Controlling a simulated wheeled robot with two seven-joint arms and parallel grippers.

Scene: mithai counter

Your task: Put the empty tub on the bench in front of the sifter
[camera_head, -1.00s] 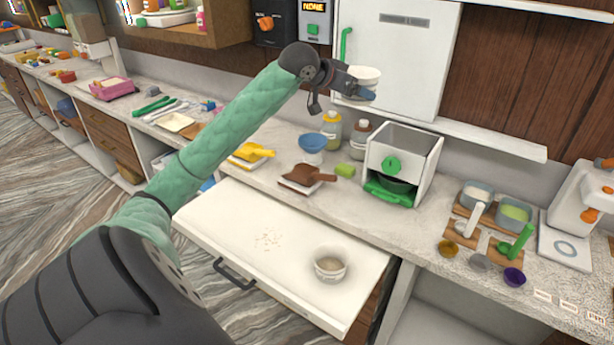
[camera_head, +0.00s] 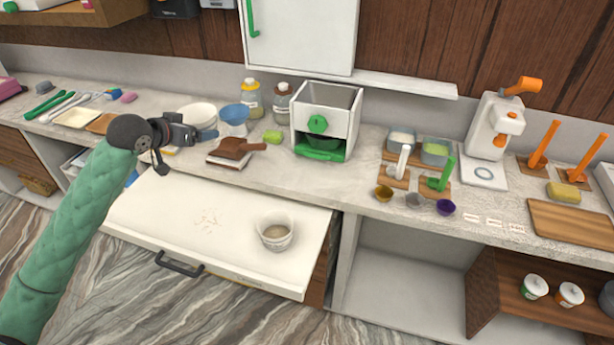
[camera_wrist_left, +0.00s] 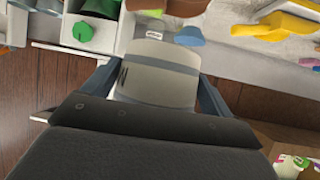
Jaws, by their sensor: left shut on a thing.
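My left gripper (camera_head: 200,132) is shut on a white tub (camera_head: 196,114). It holds the tub over the left part of the counter, left of the blue bowl (camera_head: 234,114). In the left wrist view, the tub (camera_wrist_left: 158,72) sits between the two fingers of the gripper (camera_wrist_left: 155,88); its inside is not visible there. The sifter (camera_head: 340,122), a white box with a green knob and a green tray, stands on the bench (camera_head: 290,176) to the right of the held tub. The sifter's green knob shows at top left in the wrist view (camera_wrist_left: 82,32). My right gripper is not in view.
A second tub with pale contents (camera_head: 276,232) stands on the pulled-out white board (camera_head: 160,215) below the bench.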

